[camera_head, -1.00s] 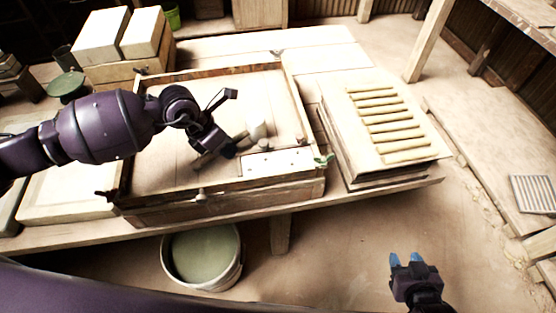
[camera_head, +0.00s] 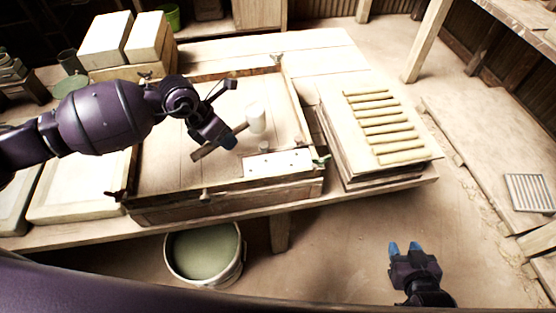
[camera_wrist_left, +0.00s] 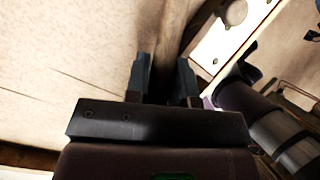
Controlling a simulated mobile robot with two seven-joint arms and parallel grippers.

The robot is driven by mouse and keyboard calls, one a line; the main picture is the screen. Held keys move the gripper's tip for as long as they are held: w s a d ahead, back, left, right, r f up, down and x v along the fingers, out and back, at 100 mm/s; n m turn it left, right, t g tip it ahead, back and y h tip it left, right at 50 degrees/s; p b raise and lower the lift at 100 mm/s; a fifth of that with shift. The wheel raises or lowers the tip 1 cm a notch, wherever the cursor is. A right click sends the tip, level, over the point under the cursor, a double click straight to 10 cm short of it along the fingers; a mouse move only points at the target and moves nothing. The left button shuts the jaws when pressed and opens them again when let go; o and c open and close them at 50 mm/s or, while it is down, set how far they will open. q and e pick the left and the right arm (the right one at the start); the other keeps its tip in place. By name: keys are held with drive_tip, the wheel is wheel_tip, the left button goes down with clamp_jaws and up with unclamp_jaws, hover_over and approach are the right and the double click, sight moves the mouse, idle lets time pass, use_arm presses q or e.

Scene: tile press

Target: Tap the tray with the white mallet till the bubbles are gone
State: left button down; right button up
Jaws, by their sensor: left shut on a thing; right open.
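The white mallet has a white cylindrical head (camera_head: 256,118) and a brown wooden handle (camera_head: 204,151). My left gripper (camera_head: 229,141) is shut on the handle, which also runs between its fingers in the left wrist view (camera_wrist_left: 174,35). The mallet is over the large wooden-framed tray (camera_head: 165,211), with its head toward the right side. The head looks raised above the pale surface; the exact gap is unclear. I cannot make out bubbles on that surface. My right gripper (camera_head: 404,250) is open and empty, low at the right, away from the table.
A white plate with small dark dots (camera_head: 290,163) lies at the tray's front right corner. Wing-nut clamps (camera_head: 321,160) stick out at the frame corners. A board with several wooden rods (camera_head: 383,126) stands to the right. A bucket (camera_head: 203,252) stands below the front edge.

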sight(229, 159)
use_arm(q)
wheel_tip(229, 159, down, 4)
drive_tip(key=shift+s+f+b, duration=0.1)
drive_tip(key=shift+f+b, duration=0.15)
drive_tip(key=shift+b, duration=0.6)
drive_tip(key=shift+r, duration=0.35)
wheel_tip(229, 159, up, 5)
drive_tip(key=p, duration=0.3)
drive_tip(key=shift+f, duration=0.5)
wheel_tip(229, 159, down, 6)
drive_tip(key=b, duration=0.3)
drive_tip(key=shift+s+f, duration=0.1)
drive_tip(key=shift+f, duration=0.05)
drive_tip(key=shift+s+a+f, duration=0.1)
drive_tip(key=shift+s+f, duration=0.05)
drive_tip(key=shift+s, duration=0.2)
drive_tip(key=shift+f, duration=0.1)
drive_tip(key=shift+r, duration=0.2)
drive_tip(key=r+p, duration=0.2)
drive_tip(key=w+r+p, duration=0.1)
drive_tip(key=r, duration=0.1)
drive_tip(key=shift+w+d, duration=0.1)
drive_tip(key=shift+d, duration=0.15)
drive_tip(key=shift+r, duration=0.15)
drive_tip(key=shift+a, duration=0.1)
use_arm(e)
drive_tip(key=shift+w+d+r, duration=0.1)
drive_tip(key=shift+r, duration=0.35)
